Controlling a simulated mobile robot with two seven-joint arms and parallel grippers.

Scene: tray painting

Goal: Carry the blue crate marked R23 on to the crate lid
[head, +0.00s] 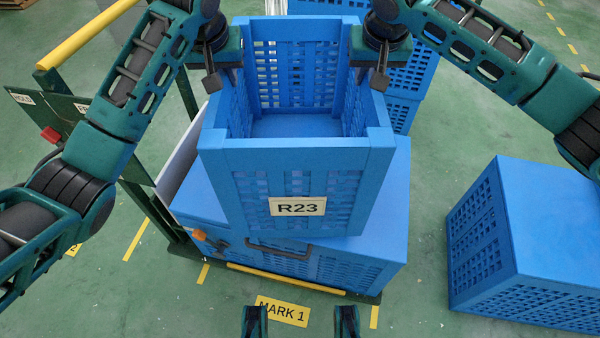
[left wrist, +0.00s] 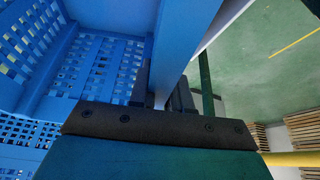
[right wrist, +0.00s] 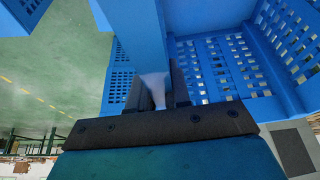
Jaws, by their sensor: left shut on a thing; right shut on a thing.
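The blue crate marked R23 (head: 297,160) is open at the top and looks empty, with its label facing me. My left gripper (head: 212,80) is shut on its left wall, and my right gripper (head: 379,80) is shut on its right wall. The left wrist view shows the left fingers (left wrist: 172,92) on either side of the wall. The right wrist view shows the right fingers (right wrist: 158,92) doing the same. The crate is over a larger blue box with a flat top, the crate lid (head: 392,205). Whether the crate touches the lid is hidden.
The lidded box stands on a cart with a yellow handle (head: 88,34) at the left. A floor label MARK 1 (head: 282,311) lies in front. Another blue crate (head: 520,235) stands at the right, and more blue crates (head: 408,75) stand behind. Green floor is free between them.

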